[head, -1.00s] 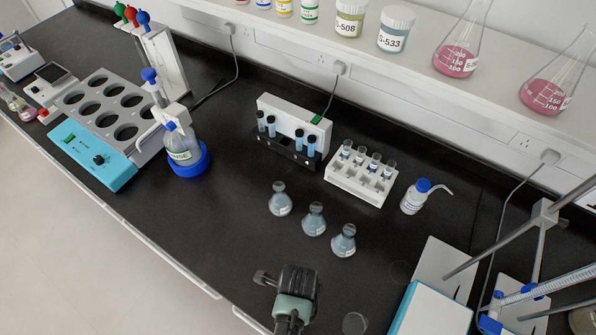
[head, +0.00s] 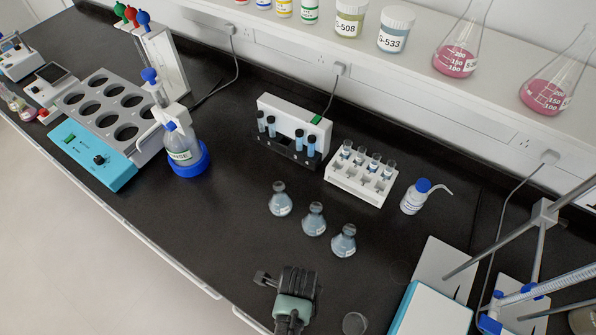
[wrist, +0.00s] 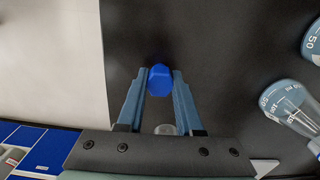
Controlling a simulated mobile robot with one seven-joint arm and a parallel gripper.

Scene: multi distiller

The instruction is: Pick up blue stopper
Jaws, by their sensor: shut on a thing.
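In the wrist view the blue stopper (wrist: 160,82) is a small, bright blue faceted piece between my fingertips. My gripper (wrist: 160,73) is shut on it, one finger on each side. A small clear round object (wrist: 166,130) shows between the fingers, nearer my palm. In the head view my gripper (head: 297,282) is over the front part of the black bench. The stopper is hidden there behind my gripper.
Three small flasks (head: 314,219) stand just beyond my gripper. A clear round object (head: 355,323) lies to its right, near a white and blue device (head: 432,312). A white tube rack (head: 360,186) and a wash bottle (head: 413,200) stand farther back. The bench left of my gripper is clear.

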